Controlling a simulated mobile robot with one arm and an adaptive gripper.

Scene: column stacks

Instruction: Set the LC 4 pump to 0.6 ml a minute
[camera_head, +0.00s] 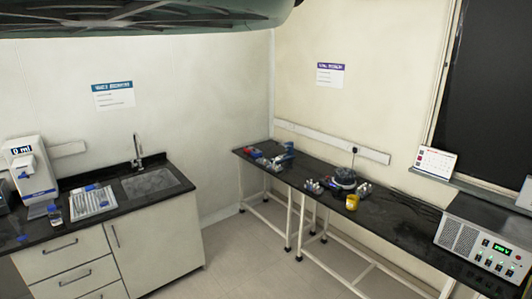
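I cannot make out a pump marked LC 4 in the head view. A white and grey box with a lit green display and small green-lit controls (485,243) stands on the dark bench at the right edge; its lettering is too small to read. A tall white unit with a "0 ml" sign (32,167) stands on the left counter. My gripper is not in view.
The left counter (97,214) holds a rack tray (92,202), a small bottle (56,214) and a sink (150,184). The long right bench (400,222) holds small apparatus and a yellow container (352,202). Open floor (255,262) lies between them.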

